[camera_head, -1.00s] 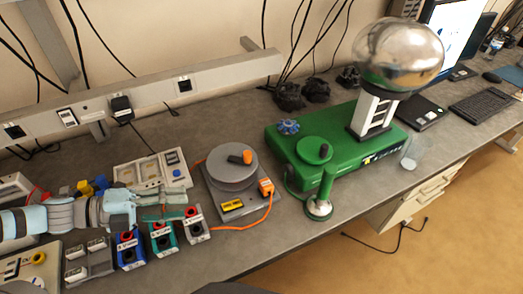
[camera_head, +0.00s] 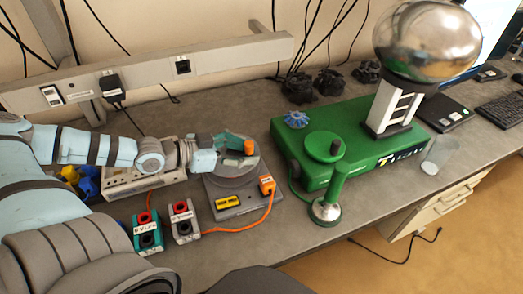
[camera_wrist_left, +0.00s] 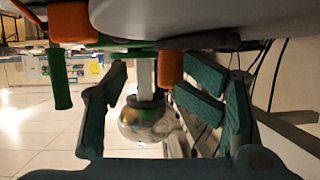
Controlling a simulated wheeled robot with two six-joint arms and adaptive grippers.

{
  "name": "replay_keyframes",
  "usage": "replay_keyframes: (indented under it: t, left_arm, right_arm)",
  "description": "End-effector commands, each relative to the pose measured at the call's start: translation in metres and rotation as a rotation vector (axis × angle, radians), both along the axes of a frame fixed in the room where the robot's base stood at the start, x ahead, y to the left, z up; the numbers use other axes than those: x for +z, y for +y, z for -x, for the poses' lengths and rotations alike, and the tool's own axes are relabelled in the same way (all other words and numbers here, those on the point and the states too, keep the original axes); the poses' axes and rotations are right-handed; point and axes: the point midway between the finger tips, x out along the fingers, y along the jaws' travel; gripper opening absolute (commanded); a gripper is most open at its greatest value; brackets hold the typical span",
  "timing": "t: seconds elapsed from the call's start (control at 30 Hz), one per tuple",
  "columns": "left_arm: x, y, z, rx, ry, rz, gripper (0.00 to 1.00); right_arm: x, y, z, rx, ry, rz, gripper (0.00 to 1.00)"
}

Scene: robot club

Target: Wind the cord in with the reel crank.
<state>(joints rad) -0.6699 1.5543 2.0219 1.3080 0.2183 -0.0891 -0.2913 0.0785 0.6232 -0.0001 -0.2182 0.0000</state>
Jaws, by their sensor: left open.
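The cord reel (camera_head: 238,172) is a grey drum on a grey base, with an orange crank knob (camera_head: 249,147) standing on its top. An orange cord (camera_head: 262,218) runs from the orange plug (camera_head: 267,185) at the base's right, along the table front. My left gripper (camera_head: 232,142) is over the reel, open, its teal fingers close to the knob. My right gripper is not in view.
A green generator (camera_head: 325,148) with a silver sphere (camera_head: 425,40) stands right of the reel, a green-handled wand (camera_head: 331,198) before it. Teal (camera_head: 149,233) and white (camera_head: 183,222) blocks sit in front. A clear cup (camera_head: 436,155) is near the edge.

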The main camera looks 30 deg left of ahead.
Motion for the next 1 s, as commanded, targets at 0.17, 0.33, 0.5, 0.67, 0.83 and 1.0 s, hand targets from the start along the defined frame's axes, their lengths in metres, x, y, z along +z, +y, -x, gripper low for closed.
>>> replay_keyframes:
  t: [0.17, 0.33, 0.5, 0.67, 0.83, 1.0]
  left_arm:
    - [-0.001, -0.006, -0.003, -0.028, 0.002, -0.033, 0.41]
    - [0.001, -0.003, -0.007, 0.009, 0.028, 0.004, 0.41]
    - [0.003, -0.003, -0.009, 0.017, 0.027, 0.013, 0.16]
    - [0.001, -0.002, -0.008, 0.017, 0.031, 0.009, 0.00]
    - [0.000, -0.001, -0.008, 0.013, 0.029, -0.003, 0.00]
    - [-0.001, 0.000, -0.007, 0.013, 0.033, -0.004, 0.00]
  right_arm:
    - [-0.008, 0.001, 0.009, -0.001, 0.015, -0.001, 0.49]
    - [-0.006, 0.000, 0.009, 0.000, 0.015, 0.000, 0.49]
    - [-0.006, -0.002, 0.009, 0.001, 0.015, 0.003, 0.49]
    - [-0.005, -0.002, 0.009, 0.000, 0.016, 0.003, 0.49]
    - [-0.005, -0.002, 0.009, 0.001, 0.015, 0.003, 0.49]
    - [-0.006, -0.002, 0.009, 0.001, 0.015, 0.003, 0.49]
